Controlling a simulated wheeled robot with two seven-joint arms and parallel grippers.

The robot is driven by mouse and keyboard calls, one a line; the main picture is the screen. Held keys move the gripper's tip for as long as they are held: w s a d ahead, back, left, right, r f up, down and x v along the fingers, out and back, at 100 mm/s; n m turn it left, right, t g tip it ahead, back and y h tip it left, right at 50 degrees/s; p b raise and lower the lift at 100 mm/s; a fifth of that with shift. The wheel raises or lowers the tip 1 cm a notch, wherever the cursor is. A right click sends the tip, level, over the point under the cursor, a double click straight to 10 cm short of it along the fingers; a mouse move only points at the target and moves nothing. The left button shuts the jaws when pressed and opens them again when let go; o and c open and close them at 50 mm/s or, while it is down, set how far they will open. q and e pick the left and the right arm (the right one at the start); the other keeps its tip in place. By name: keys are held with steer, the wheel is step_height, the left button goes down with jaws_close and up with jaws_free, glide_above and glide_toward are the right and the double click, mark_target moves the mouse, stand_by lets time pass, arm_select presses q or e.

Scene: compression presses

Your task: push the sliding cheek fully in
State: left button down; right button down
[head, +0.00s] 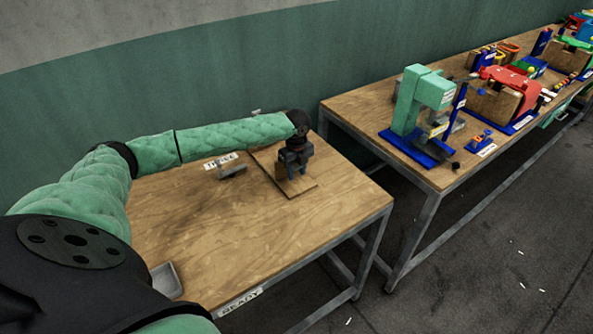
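My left arm comes in from the left, and my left gripper (293,174) points down over a flat wooden board (308,191) on the near table. Its dark blue-grey fingers are small, and I cannot tell whether they are open or shut. I cannot make out a sliding cheek for certain; any part directly under the gripper is hidden by it. A small grey metal piece (232,171) lies on the table to the left of the board, apart from the gripper. My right gripper is not in view.
The near wooden table (240,235) is mostly clear in front. A grey tray (166,281) sits at its left edge, and a READY label (240,302) on its front edge. Beyond a gap, a second table carries a green press (421,101) and red devices (508,81). A wall stands behind.

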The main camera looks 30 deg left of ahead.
arm_select(q)
steer(key=shift+w+a, duration=0.3)
steer(key=shift+a, duration=0.3)
steer(key=shift+w+a, duration=0.25)
steer(key=shift+a, duration=0.35)
steer(key=shift+w+a, duration=0.1)
steer(key=shift+a, duration=0.15)
steer(key=c, duration=1)
jaws_free()
steer(key=shift+a, duration=0.1)
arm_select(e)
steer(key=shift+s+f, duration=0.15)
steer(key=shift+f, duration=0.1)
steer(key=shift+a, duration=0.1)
arm_select(q)
steer(key=shift+r, duration=0.1)
